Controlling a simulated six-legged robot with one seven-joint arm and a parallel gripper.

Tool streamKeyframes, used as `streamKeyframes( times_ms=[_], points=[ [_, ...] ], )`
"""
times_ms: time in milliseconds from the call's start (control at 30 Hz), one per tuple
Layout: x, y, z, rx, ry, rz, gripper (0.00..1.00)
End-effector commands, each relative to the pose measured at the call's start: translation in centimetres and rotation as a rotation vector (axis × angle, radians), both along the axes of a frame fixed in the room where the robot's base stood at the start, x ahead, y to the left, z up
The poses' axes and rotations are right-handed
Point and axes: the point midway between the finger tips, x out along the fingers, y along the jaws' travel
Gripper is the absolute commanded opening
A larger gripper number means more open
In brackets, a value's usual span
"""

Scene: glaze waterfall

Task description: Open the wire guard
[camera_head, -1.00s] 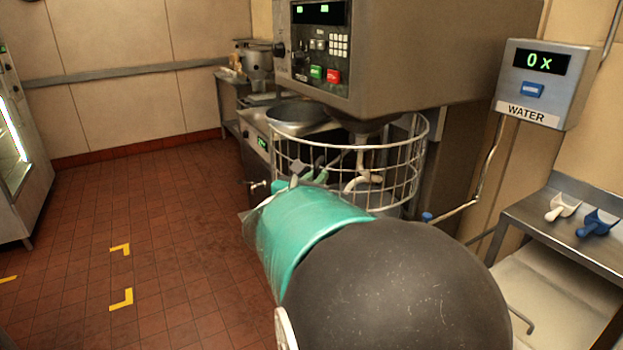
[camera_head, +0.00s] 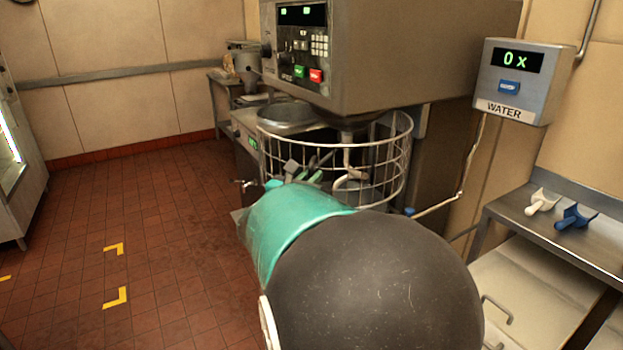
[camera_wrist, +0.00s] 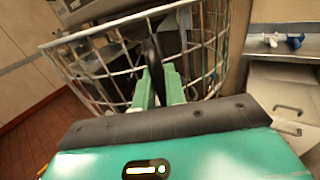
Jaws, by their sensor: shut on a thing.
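The wire guard (camera_head: 408,160) is a pale round cage of bars below the mixer head (camera_head: 400,50). It stands around the front of the bowl area, and it fills the upper part of the wrist view (camera_wrist: 95,62). My gripper (camera_head: 300,172) is at the guard's front left side, its green fingers (camera_wrist: 158,85) close together and shut on the guard. The exact bar between the fingertips is hard to make out. A dark upright piece shows at the fingertips in the wrist view. My arm hides the guard's lower front.
A water meter (camera_head: 520,80) hangs on the right wall. A steel shelf (camera_head: 515,200) holds a white scoop (camera_head: 542,202) and a blue scoop (camera_head: 576,216). The red tiled floor (camera_head: 160,230) at left is clear.

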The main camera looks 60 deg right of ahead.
Motion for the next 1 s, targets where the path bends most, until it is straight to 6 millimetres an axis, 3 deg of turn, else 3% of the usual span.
streamKeyframes(
  times_ms=[267,300,367,767,1000],
  points=[
    [0.0,0.0,0.1,-0.001,-0.002,-0.001,0.0],
    [0.0,0.0,0.1,-0.001,-0.002,-0.001,0.18],
    [-0.1,0.0,0.1,-0.001,-0.002,0.0,0.3],
    [-0.3,0.7,0.1,-0.001,-0.002,0.002,0.3],
    [-1.0,4.9,0.1,-0.001,-0.003,0.005,0.3]
  ],
)
